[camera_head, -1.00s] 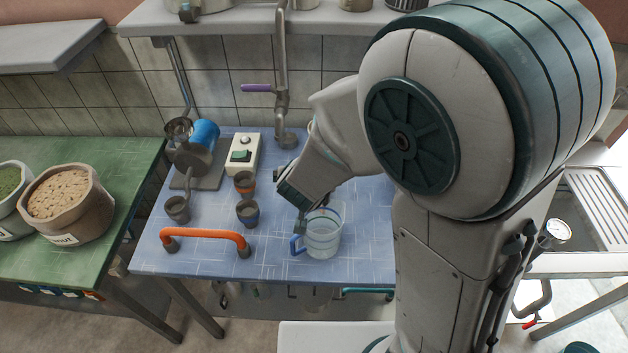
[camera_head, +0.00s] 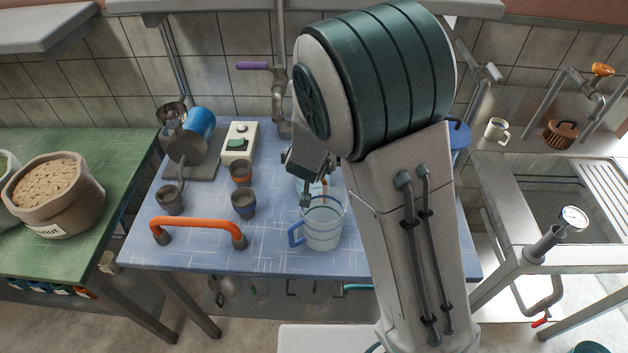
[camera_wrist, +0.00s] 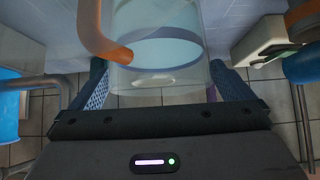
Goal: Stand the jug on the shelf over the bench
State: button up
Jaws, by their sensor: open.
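The clear jug (camera_head: 322,230) with a blue handle stands upright on the blue bench (camera_head: 270,262), near its front edge. My gripper (camera_head: 308,198) is low over the bench, just behind the jug's upper left rim; my arm hides part of the area to the right. In the wrist view, the open fingers (camera_wrist: 165,88) show at either side of a clear vessel (camera_wrist: 160,75) with a blue band; I cannot tell whether they touch it. The shelf (camera_head: 200,5) over the bench shows only its front edge at the top.
An orange bar handle (camera_head: 198,226), several small dark cups (camera_head: 244,206), a switch box (camera_head: 238,145) and a blue cylinder (camera_head: 202,123) on a machine occupy the bench's left half. A tap with a purple lever (camera_head: 253,66) rises behind. A sink (camera_head: 530,190) stands right.

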jog(key=shift+w+f, duration=0.3)
jog(key=shift+r, duration=0.1)
jog(key=c, duration=1.8)
jog(key=shift+r, duration=0.1)
